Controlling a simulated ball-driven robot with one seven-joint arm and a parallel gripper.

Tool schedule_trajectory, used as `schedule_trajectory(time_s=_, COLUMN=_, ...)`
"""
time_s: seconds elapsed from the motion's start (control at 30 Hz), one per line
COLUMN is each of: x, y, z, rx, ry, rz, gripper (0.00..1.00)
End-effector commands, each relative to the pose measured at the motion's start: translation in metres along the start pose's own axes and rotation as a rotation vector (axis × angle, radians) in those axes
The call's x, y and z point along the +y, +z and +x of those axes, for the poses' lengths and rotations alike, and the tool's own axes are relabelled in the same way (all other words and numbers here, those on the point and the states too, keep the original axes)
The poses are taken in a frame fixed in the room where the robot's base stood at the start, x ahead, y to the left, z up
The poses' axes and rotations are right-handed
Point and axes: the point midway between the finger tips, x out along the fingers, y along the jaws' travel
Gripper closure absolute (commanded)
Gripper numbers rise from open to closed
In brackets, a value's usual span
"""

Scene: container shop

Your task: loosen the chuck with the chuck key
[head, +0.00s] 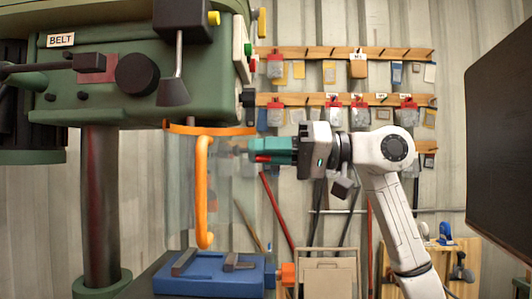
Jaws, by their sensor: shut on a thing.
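A green drill press (120,75) fills the left and upper left. Its chuck cannot be clearly made out behind the clear guard (183,195) with the orange handle (203,190), below the press head. My gripper (256,150) points left, level with the top of the guard, at its right side. Its teal fingers are shut on the chuck key, which is mostly hidden between and beyond the fingertips. I cannot tell whether the key's tip is in the chuck.
A blue vise (215,275) with an orange knob (287,274) sits below the guard. Pegged wooden rails (345,53) with hanging packets line the back wall. A dark panel (500,150) stands at the right. A board with tools (455,270) is at lower right.

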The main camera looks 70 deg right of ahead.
Motion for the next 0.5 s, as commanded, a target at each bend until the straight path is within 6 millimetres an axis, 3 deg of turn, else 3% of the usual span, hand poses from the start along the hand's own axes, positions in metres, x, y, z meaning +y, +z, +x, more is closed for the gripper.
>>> schedule_trajectory(time_s=0.5, x=0.0009, y=0.0005, z=0.0041, rx=0.001, ry=0.0, rz=0.0, gripper=1.0)
